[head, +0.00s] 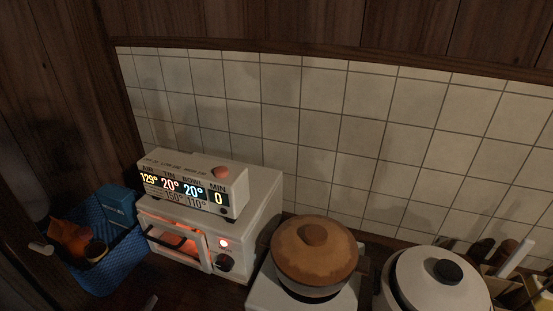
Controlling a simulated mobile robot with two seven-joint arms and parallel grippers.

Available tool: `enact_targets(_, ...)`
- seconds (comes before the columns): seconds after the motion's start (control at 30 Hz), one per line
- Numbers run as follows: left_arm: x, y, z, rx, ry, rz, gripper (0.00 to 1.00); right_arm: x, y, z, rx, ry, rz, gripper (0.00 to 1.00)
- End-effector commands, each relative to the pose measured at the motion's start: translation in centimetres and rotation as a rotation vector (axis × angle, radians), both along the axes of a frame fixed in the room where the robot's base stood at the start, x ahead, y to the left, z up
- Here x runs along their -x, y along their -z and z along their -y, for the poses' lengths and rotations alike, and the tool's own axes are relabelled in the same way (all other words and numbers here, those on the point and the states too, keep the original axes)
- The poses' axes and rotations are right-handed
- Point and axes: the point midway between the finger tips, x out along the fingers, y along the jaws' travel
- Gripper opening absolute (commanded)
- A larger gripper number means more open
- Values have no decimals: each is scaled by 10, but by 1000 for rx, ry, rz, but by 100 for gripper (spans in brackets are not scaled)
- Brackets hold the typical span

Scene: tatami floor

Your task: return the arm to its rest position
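Neither of my grippers can be made out in the head view. A small white toaster oven (262,207) stands at the centre left against the tiled wall, with an orange glow inside and a lit red lamp on its front. A white display box (205,168) sits on top of it and reads 129°, 20°, 20° and 0 MIN. A small pale piece (151,302) shows at the bottom edge, too little of it to tell what it is.
A brown-lidded pot (314,252) stands right of the oven. A white lidded cooker (440,280) is at the lower right, near utensils in a holder (507,270). A blue basket (112,268) holding a blue box and orange items is at the left. Dark wood (40,110) bounds the left.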

Motion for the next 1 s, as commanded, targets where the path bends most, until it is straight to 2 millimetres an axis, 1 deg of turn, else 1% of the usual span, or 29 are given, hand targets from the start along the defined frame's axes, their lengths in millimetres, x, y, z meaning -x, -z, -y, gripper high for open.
enact_targets(0.17,9,5,1,153,-145,-148,80,0,0,0,0,0,0,50)
enact_targets(0.37,31,12,12,315,-287,-332,80,0,0,0,0,0,0,50)
enact_targets(0.6,69,12,35,472,-422,-561,80,0,0,0,0,0,0,50)
enact_targets(0.93,117,3,63,580,-531,-808,80,0,0,0,0,0,0,50)
enact_targets(1.0,113,25,62,572,-534,-814,80,0,3,0,0,0,0,50)
